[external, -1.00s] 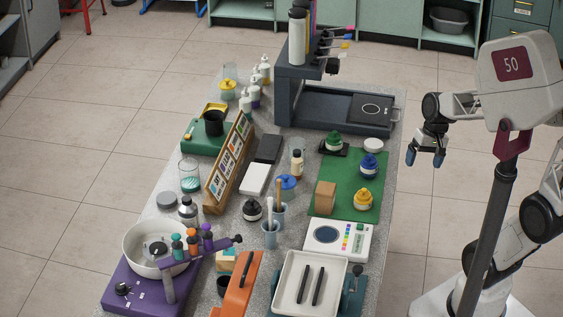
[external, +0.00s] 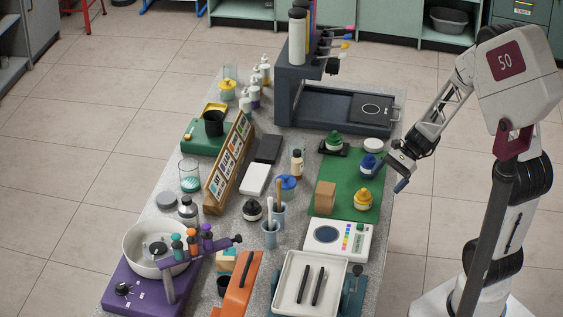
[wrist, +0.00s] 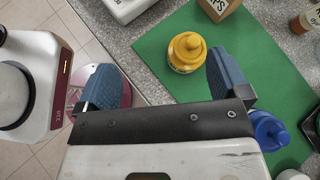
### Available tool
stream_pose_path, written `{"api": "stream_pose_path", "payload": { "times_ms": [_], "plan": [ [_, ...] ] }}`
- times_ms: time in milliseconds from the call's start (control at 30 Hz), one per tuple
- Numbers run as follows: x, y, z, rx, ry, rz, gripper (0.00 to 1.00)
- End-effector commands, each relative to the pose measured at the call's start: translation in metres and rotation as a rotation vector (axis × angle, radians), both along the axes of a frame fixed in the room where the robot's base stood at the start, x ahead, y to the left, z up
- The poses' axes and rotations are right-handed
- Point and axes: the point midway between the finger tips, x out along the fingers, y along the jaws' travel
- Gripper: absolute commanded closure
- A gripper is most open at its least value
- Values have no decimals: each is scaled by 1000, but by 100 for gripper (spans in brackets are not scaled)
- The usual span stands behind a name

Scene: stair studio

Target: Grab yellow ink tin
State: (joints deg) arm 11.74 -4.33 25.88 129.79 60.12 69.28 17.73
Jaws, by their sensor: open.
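The yellow ink tin (external: 363,199) stands upright on the right part of the green mat (external: 334,206), in front of a blue ink tin (external: 369,166). In the wrist view the yellow tin (wrist: 186,52) shows ahead of my gripper (wrist: 160,80), nearer the right finger, with the blue tin (wrist: 268,131) to the right of that finger. In the external view my gripper (external: 393,176) is over the table's right edge, beside the blue tin and to the upper right of the yellow one. My gripper is open and empty; both blue fingers are apart.
A cardboard-brown block (external: 325,197) stands left of the yellow tin. A white scale (external: 339,240) lies in front of the mat. The bare mat around the yellow tin is free.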

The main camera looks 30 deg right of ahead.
Motion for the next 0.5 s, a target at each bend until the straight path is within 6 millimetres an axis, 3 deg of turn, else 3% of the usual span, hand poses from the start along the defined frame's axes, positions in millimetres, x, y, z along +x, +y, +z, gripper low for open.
{"api": "stream_pose_path", "payload": {
  "times_ms": [200, 500],
  "plan": [
    [23, -6, -35, 109, 119, -157, 6],
    [36, -10, -54, 170, 180, -247, 6]
  ]
}}
